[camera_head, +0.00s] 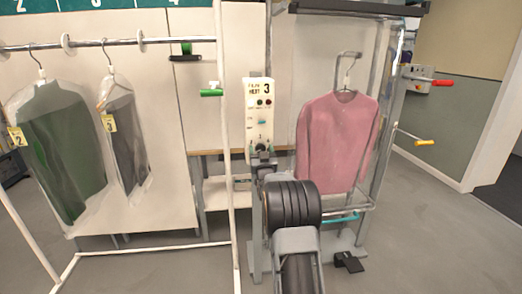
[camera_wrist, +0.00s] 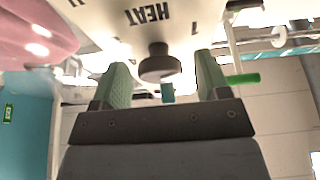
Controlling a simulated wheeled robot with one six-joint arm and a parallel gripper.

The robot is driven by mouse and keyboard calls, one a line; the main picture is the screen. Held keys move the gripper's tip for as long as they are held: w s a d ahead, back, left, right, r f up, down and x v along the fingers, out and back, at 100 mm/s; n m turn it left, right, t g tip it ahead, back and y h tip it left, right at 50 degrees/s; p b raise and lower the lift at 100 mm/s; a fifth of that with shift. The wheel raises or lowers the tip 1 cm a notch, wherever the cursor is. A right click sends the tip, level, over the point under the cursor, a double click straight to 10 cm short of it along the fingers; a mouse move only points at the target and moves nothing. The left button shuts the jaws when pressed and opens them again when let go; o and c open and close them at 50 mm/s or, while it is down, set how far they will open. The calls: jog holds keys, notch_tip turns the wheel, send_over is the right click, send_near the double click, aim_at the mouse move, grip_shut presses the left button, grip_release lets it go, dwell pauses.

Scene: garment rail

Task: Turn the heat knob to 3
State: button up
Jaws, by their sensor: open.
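The heat knob (camera_wrist: 160,64) is a dark round knob under the upside-down word HEAT on a pale control panel (camera_wrist: 105,15). In the wrist view my gripper (camera_wrist: 162,72) is open, with one green-padded finger on each side of the knob. Gaps show between the pads and the knob, so it is not clasped. In the head view the panel (camera_head: 259,100) stands upright with a large 3 near its top. My gripper (camera_head: 263,151) is at the panel's lower end and largely hides the knob there. I cannot tell the knob's pointer direction.
A pink sweater (camera_head: 338,140) hangs in a metal frame right of the panel. Bagged garments hang on the rail (camera_head: 95,43) at the left. A green-handled lever (camera_head: 211,93) is left of the panel. Red (camera_head: 443,83) and yellow (camera_head: 425,142) handles stick out at right.

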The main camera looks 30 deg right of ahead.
jog(key=shift+w, duration=0.1)
jog(key=c, duration=0.9)
jog(key=shift+b, duration=0.45)
